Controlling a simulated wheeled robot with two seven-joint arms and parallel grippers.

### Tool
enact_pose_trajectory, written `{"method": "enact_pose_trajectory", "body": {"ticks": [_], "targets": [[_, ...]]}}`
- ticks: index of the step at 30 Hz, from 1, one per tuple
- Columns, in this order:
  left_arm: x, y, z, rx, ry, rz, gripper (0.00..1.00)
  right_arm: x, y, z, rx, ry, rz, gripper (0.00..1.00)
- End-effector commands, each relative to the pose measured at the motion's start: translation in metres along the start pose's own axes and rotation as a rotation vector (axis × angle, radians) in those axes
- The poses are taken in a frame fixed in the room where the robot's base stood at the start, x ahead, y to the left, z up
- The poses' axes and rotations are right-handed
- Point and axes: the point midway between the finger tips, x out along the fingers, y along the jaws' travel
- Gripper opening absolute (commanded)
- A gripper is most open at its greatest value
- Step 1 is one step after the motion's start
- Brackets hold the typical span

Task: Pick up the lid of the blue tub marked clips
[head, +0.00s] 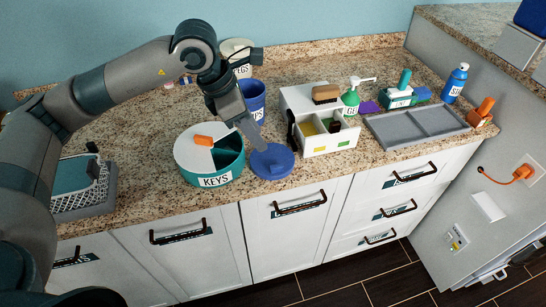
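A round blue lid (273,163) lies near the counter's front edge, just right of the teal KEYS tub. My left gripper (262,147) points down at its far left part, with the fingertips at or just above it. Whether they touch it, and how far apart they are, I cannot tell. A blue tub (254,98) stands behind the gripper, partly hidden by it; its label is only partly visible and I cannot read it in full. My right gripper is not in view.
The teal KEYS tub (215,181), with an orange-handled white lid part on top, stands close left of the gripper. A white drawer box (327,143) stands close right. A grey tray (418,127), bottles and a wire basket (85,185) occupy the counter's sides.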

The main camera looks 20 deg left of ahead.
Motion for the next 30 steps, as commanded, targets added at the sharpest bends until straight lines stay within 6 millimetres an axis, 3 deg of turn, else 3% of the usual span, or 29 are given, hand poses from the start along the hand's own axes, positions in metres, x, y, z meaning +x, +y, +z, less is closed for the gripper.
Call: {"method": "enact_pose_trajectory", "body": {"ticks": [12,30], "targets": [[0.063,0.000,0.001,-0.002,0.001,-0.001,0.34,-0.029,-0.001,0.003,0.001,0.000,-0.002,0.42],[0.075,-0.001,0.001,-0.001,0.000,-0.001,0.34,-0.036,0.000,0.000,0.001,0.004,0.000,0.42]]}}
